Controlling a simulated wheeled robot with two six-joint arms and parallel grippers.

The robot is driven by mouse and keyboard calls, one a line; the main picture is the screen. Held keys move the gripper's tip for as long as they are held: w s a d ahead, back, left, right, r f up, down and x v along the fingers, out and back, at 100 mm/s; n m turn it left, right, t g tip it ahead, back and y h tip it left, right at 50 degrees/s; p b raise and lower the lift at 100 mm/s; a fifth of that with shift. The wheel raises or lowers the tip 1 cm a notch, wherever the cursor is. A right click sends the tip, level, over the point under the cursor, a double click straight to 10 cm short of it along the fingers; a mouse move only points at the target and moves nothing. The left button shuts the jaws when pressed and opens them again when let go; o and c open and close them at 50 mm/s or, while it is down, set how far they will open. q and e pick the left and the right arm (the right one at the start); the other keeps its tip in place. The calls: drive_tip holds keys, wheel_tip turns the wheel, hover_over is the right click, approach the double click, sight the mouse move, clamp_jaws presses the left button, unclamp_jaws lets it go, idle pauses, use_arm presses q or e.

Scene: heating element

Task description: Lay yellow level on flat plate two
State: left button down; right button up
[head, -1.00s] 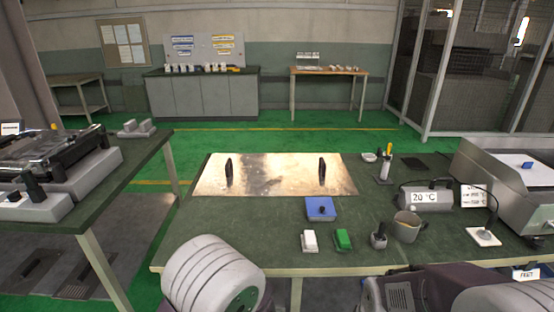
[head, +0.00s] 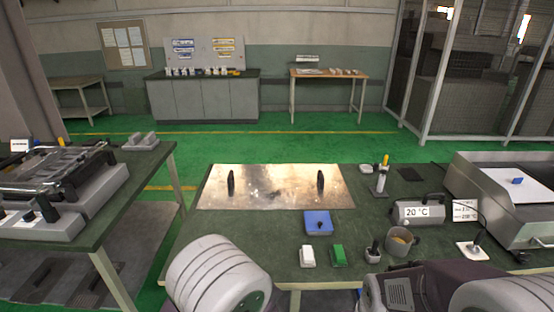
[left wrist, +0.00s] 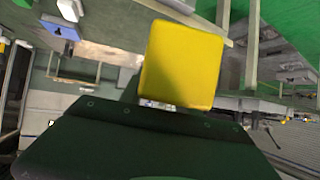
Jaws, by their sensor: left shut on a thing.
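The yellow level (left wrist: 182,65) shows in the left wrist view as a yellow block with its end towards the camera, right at the dark body of my left gripper (left wrist: 155,110), which is shut on it. The fingertips are hidden. In the head view, a shiny metal plate (head: 275,187) with two black upright handles lies flat on the green bench; its top looks bare between the handles. I cannot tell whether this is flat plate two. Neither gripper shows in the head view, only my arm links at the bottom.
In front of the plate are a blue box (head: 318,222), a white block (head: 307,257), a green block (head: 338,256) and a metal mug (head: 401,243). A 20 °C unit (head: 418,211) and a large steel appliance (head: 500,195) are right. A side table (head: 140,180) with equipment stands left.

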use_arm(q)
drive_tip(key=d+r+m+h+p, duration=0.4)
drive_tip(key=d+r+p, duration=0.1)
drive_tip(key=d+r, duration=0.2)
drive_tip(key=shift+d+r+m+t, duration=0.3)
drive_tip(key=shift+d+r, duration=0.05)
drive_tip(key=shift+d, duration=0.3)
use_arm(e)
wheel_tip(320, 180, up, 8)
use_arm(q)
drive_tip(key=shift+h, duration=0.4)
